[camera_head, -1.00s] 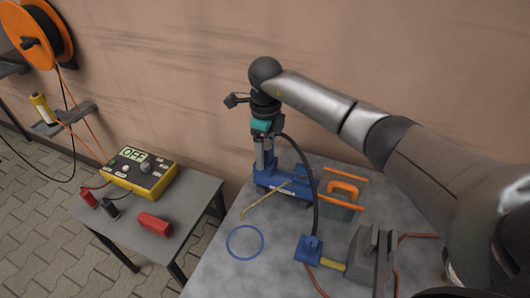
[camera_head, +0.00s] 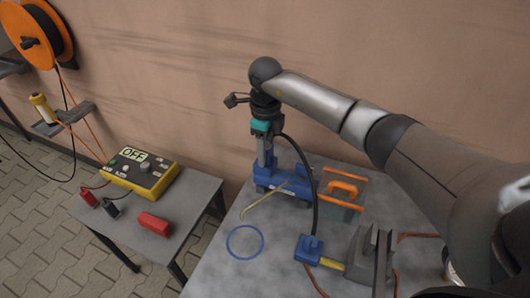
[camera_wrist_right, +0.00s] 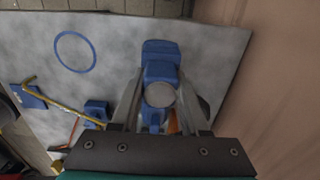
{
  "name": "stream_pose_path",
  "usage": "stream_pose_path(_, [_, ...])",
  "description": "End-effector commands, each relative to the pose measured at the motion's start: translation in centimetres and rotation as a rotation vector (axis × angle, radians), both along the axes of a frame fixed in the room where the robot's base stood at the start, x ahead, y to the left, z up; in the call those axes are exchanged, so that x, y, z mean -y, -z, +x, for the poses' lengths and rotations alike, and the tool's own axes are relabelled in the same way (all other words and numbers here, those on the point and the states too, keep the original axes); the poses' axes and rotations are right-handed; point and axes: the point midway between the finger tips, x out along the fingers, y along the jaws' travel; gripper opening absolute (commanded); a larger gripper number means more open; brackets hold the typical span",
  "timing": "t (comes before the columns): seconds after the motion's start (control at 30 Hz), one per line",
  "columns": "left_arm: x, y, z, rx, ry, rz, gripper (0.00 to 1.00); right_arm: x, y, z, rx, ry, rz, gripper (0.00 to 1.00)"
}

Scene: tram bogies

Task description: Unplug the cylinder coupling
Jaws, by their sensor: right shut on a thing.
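My right gripper (camera_head: 265,150) points down over the blue tool (camera_head: 284,185) at the back of the grey table. In the right wrist view its fingers (camera_wrist_right: 161,82) stand on both sides of a round grey top (camera_wrist_right: 160,95) above the blue body. It is shut on a part that I take for the cylinder coupling; the grip itself is partly hidden. A black hose (camera_head: 315,190) arches from beside this gripper down to a blue block (camera_head: 309,248). The hose's upper end is hidden at the gripper. My left gripper is not in view.
An orange-handled box (camera_head: 342,190) stands right of the blue tool. A yellow hooked rod (camera_head: 262,202) and a blue ring (camera_head: 244,242) lie to the left. A yellow box reading OFF (camera_head: 140,172) is on a side table. The wall is close behind.

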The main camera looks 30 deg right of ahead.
Motion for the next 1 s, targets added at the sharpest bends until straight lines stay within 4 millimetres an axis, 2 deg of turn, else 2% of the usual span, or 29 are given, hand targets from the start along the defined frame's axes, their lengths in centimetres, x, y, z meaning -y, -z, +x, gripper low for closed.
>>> stream_pose_path(0.1, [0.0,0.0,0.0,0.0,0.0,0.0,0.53,0.0,0.0,0.0,-0.001,0.0,0.001,0.0])
stream_pose_path(0.63, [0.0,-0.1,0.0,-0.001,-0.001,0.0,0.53,0.0,-0.1,0.0,-0.001,-0.001,0.001,0.0])
stream_pose_path(1.0, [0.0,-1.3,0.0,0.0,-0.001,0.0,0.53,0.0,-1.6,0.0,0.001,0.0,0.0,0.0])
